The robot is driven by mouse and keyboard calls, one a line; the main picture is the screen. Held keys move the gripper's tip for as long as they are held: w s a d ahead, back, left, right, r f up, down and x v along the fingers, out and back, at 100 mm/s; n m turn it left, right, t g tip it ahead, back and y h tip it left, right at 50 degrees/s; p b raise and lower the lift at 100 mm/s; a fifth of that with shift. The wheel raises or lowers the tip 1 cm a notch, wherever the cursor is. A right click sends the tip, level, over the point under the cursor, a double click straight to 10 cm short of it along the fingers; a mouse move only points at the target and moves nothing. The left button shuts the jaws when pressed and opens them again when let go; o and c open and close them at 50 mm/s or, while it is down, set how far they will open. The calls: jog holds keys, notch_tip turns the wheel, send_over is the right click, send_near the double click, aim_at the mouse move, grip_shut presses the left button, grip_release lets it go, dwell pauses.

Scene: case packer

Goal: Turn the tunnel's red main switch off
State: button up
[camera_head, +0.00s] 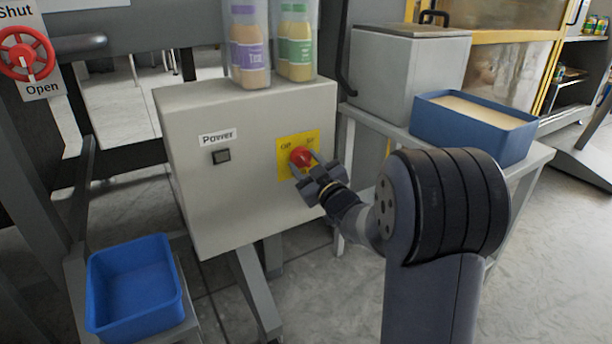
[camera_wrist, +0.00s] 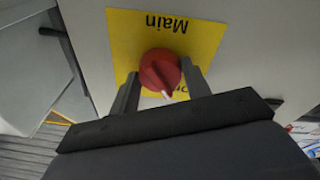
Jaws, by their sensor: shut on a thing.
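The red main switch (camera_head: 301,156) is a round knob on a yellow plate (camera_head: 284,166) on the front of a grey control box (camera_head: 240,215). In the wrist view the red knob (camera_wrist: 160,70) has a white pointer mark at its lower edge, and the yellow plate (camera_wrist: 205,40) reads "Main" upside down. My gripper (camera_head: 308,168) is at the knob, with one finger on each side of it. It is shut on the knob. Part of the plate's lettering is hidden behind the gripper and knob.
A black button (camera_head: 222,156) under a "Power" label is left of the knob. Bottles (camera_head: 250,50) stand on the box. A blue bin (camera_head: 135,285) is at lower left, a blue tray (camera_head: 470,135) at right. A red valve wheel (camera_head: 25,52) is at upper left.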

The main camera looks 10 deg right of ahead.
jog(key=shift+n+y+b, duration=0.3)
jog(key=shift+n+b, duration=0.4)
jog(key=shift+n, duration=0.5)
jog(key=o, duration=1)
jog(key=shift+s, duration=0.1)
jog(key=p+v, duration=0.2)
jog(key=v, duration=0.8)
jog(key=shift+s+d, duration=0.2)
jog(key=shift+s, duration=0.1)
jog(key=shift+w, duration=0.1)
